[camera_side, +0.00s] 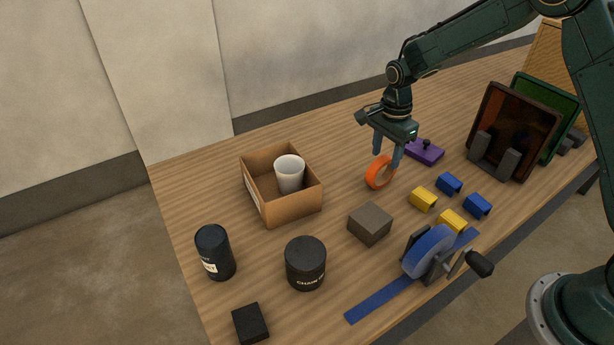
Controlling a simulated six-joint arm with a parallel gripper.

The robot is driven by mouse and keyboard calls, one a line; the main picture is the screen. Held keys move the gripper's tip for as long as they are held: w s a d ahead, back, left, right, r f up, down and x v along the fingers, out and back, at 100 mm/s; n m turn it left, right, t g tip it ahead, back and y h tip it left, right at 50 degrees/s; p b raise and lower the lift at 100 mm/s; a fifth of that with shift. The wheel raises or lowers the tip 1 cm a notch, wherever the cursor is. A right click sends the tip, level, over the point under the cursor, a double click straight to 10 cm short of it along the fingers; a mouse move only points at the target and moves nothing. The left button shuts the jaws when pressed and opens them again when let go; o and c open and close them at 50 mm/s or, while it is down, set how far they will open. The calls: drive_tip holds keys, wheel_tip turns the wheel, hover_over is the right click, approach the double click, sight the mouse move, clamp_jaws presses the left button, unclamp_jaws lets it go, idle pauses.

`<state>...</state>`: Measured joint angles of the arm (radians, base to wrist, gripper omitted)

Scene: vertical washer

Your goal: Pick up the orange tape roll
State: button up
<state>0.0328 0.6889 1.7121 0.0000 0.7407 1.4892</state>
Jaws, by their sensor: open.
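The orange tape roll (372,174) stands upright on its edge on the wooden table, near the middle of the view. My gripper (386,154) points down at the roll with its jaws open. One finger is at the upper left of the ring and the other is at its right side, overlapping it in the picture. I cannot tell whether either finger touches the roll. The lower edge of the roll appears to be at the table surface.
A cardboard box (296,211) holding a white cup (290,172) stands left. A purple block (427,153) lies close behind my gripper. A brown block (370,223), yellow pieces (422,198), blue pieces (449,183) and a blue tape dispenser (428,250) are nearer. Dark canisters (305,263) stand front left.

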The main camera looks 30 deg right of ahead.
drive_tip(key=shift+w+f, duration=0.1)
drive_tip(key=shift+f, duration=2.5)
clamp_jaws()
drive_tip(key=shift+r, duration=0.15)
wheel_tip(320, 180, up, 20)
